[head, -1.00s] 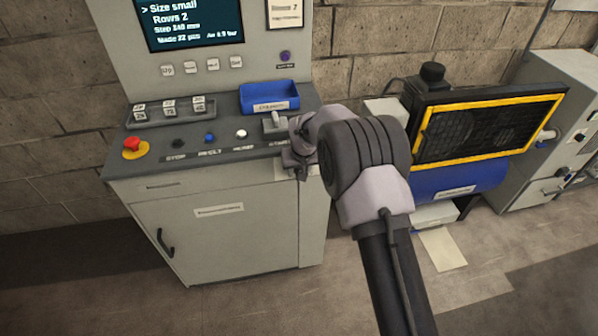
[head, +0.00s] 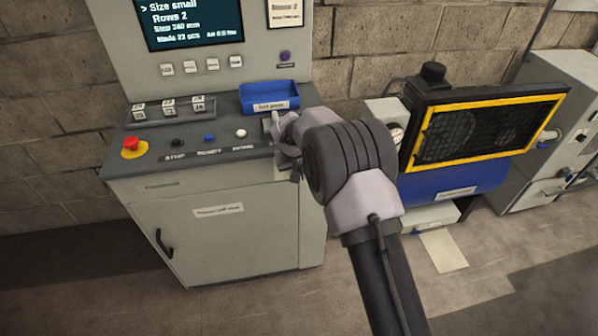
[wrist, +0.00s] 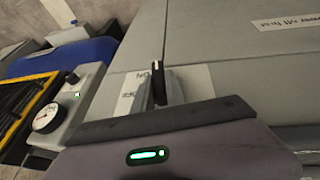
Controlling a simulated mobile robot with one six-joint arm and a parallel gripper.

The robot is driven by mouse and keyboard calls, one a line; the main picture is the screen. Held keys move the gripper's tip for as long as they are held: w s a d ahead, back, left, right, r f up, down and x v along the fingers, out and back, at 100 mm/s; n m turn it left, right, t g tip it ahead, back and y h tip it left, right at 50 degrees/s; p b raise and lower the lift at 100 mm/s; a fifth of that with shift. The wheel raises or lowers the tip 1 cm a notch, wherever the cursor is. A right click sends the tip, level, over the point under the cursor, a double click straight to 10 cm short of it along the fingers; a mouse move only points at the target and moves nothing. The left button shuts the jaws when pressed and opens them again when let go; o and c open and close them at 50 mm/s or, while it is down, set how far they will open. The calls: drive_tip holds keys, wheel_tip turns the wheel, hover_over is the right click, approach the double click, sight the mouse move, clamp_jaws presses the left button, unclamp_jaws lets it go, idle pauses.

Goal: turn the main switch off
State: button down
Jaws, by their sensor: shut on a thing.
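The main switch (wrist: 157,73) shows in the wrist view as a narrow black handle with a pale line on its end. It stands on a white label plate (wrist: 196,82) on the grey cabinet front, with small lettering beside it. My gripper (wrist: 159,93) is shut on the handle, one finger on each side. In the head view my gripper (head: 292,165) is at the right end of the console's front. My wrist hides the switch there, so its exact angle is hard to tell.
The console top has a red emergency button (head: 132,144), a blue tray (head: 269,105) and several small buttons. The cabinet door (head: 225,235) is closed. To the right stand a yellow-framed guard (head: 480,130) over a blue tank and a pressure gauge (wrist: 46,118). Floor in front is clear.

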drive_tip(key=h+b, duration=0.2)
drive_tip(key=t+h+b, duration=0.1)
drive_tip(key=shift+a+f+n, duration=0.25)
drive_tip(key=shift+f+n, duration=0.1)
drive_tip(key=shift+n, duration=0.05)
drive_tip(key=t+h+b, duration=0.1)
drive_tip(key=h+b, duration=0.1)
drive_tip(key=h, duration=0.1)
drive_tip(key=shift+s+a+n, duration=0.1)
drive_tip(key=shift+s+n, duration=0.05)
drive_tip(key=shift+n, duration=0.15)
drive_tip(key=shift+f+n+t+h+b, duration=0.15)
drive_tip(key=shift+n+t+h+b, duration=0.65)
drive_tip(key=shift+h, duration=1.05)
drive_tip(key=shift+f+n+t+h+b, duration=0.15)
drive_tip(key=shift+n+t+h+b, duration=0.35)
drive_tip(key=shift+t+h+b, duration=0.95)
drive_tip(key=shift+h+p, duration=0.55)
drive_tip(key=shift+h, duration=0.15)
drive_tip(key=c, duration=1.4)
unclamp_jaws()
drive_tip(key=shift+o, duration=0.2)
drive_tip(key=shift+a, duration=0.1)
